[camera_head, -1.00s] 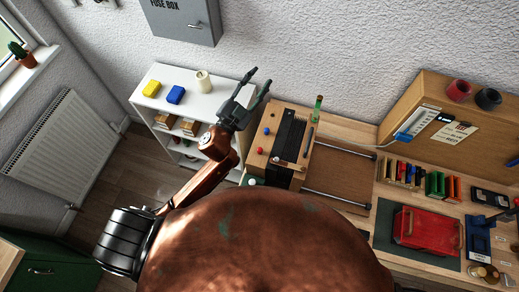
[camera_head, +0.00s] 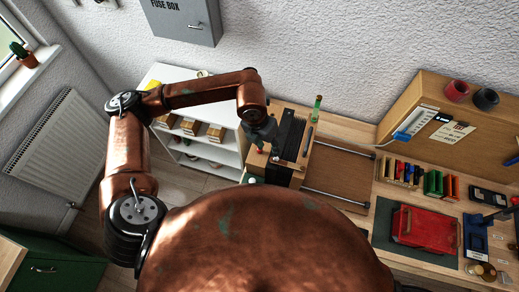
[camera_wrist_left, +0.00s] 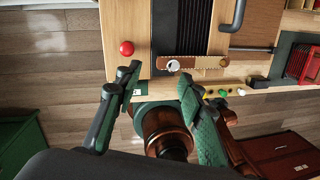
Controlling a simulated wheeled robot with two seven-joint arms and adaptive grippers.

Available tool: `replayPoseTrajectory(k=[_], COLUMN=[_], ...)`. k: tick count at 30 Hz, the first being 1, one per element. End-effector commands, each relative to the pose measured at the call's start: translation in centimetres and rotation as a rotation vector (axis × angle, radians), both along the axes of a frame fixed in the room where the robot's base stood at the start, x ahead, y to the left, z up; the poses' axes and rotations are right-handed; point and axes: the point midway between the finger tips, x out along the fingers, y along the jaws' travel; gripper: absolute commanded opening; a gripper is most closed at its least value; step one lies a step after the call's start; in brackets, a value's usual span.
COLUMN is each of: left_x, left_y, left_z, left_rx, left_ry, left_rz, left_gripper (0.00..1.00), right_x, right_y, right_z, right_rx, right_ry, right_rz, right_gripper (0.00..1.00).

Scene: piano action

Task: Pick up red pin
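The red pin shows in the left wrist view as a round red head (camera_wrist_left: 127,48) on the pale wooden block, near its left edge. It also shows as a small red spot (camera_head: 259,151) in the head view, just below my gripper. My left gripper (camera_head: 266,143) points down over the left part of the piano action block. In the wrist view its two fingers (camera_wrist_left: 159,75) are spread apart with nothing between them. The red pin lies beyond the tip of the left finger, apart from it.
A black slotted strip (camera_head: 291,134) runs along the block, right of my gripper. A brown bar with a silver screw (camera_wrist_left: 191,63) lies across the block. A green-topped bottle (camera_head: 317,104) stands behind. Small coloured pins (camera_wrist_left: 222,92) sit at the table's edge.

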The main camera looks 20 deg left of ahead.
Motion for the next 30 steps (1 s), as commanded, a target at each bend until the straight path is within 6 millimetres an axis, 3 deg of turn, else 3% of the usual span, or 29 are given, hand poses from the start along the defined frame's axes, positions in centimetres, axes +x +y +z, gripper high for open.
replayPoseTrajectory(k=[3,6,24,30], left_x=[1.6,2.1,2.3,2.4], left_y=[3.0,4.0,3.6,3.5], left_z=[0.3,0.0,-7.0,-7.4], left_rx=[0.115,0.150,0.150,0.150], left_ry=[-0.043,-0.056,-0.053,-0.057], left_rz=[0.037,0.050,0.050,0.049], left_gripper=[0.36,0.36,0.36,0.36], right_x=[0.0,0.0,0.1,0.1], right_y=[-0.1,0.0,0.2,0.4], right_z=[0.1,0.2,3.1,3.0], right_rx=[-0.001,-0.001,0.002,0.004], right_ry=[0.000,0.000,-0.002,-0.002], right_rz=[0.001,0.001,-0.001,-0.002], right_gripper=[0.33,0.33,0.33,0.33])
